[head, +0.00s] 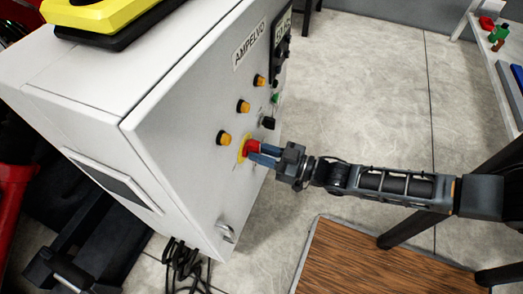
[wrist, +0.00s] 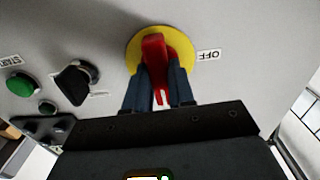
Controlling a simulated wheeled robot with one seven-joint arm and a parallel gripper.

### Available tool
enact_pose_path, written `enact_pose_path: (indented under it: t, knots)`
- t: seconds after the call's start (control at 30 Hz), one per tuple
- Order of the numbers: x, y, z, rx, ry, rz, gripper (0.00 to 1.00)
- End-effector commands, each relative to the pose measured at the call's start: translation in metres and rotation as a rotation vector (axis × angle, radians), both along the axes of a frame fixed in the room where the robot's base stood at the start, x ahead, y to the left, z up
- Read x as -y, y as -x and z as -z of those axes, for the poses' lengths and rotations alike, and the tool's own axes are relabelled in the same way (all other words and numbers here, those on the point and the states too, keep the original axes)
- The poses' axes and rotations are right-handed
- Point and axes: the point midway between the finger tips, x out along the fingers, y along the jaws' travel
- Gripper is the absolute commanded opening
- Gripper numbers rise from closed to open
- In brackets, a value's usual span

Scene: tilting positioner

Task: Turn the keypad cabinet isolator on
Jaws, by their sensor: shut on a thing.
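The keypad cabinet (head: 185,120) is a pale grey box with an "AMPELVO" label on its front. Its isolator is a red handle (wrist: 154,50) on a yellow round plate (wrist: 133,52); in the head view the red handle (head: 252,146) is low on the front face. An "OFF" label (wrist: 209,55) is beside the plate in the wrist view. My gripper (wrist: 160,85) is shut on the red handle, one dark blue finger on each side. In the head view my gripper (head: 264,154) reaches the handle from the right. The fingers hide part of the handle.
Several amber buttons (head: 243,106) line the cabinet front. A black selector knob (wrist: 75,82) and a green button (wrist: 20,85) are near the isolator. A door latch (head: 226,233) is lower down. Cables (head: 183,262) lie on the floor below. A wooden board (head: 370,265) is at bottom right.

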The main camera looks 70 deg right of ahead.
Motion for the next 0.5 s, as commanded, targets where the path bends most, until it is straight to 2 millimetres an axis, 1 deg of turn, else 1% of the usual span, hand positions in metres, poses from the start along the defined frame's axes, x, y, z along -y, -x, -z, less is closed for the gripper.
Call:
enact_pose_path:
  t: [0.2, 0.5]
  knots:
    - [-0.0009, -0.0019, -0.0009, 0.001, -0.045, -0.001, 0.00]
    - [-0.0009, -0.0020, -0.0008, 0.001, -0.056, 0.000, 0.00]
